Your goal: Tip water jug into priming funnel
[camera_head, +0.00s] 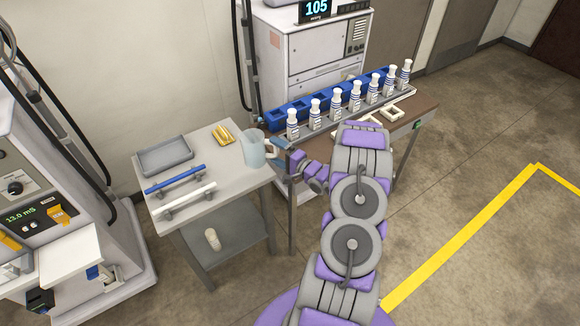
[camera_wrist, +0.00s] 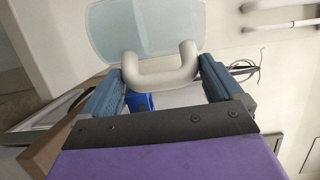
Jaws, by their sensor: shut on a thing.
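The water jug (camera_head: 252,150) is a pale, see-through blue vessel with a thick white handle. In the head view it is about upright at the right edge of the grey cart; I cannot tell whether it touches the top. My gripper (camera_head: 280,146) reaches it from the right and is shut on its handle. In the wrist view the jug (camera_wrist: 145,28) lies beyond the handle (camera_wrist: 160,72), which sits between the two blue-grey fingers of my gripper (camera_wrist: 163,75). I cannot make out any water level. I cannot pick out a priming funnel in either view.
The grey cart (camera_head: 205,165) carries a grey tray (camera_head: 165,156), a blue bar (camera_head: 174,179), a white bar (camera_head: 184,201) and a yellow item (camera_head: 223,136). A brown table (camera_head: 405,114) with a row of several white bottles stands right. Machines stand left and behind.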

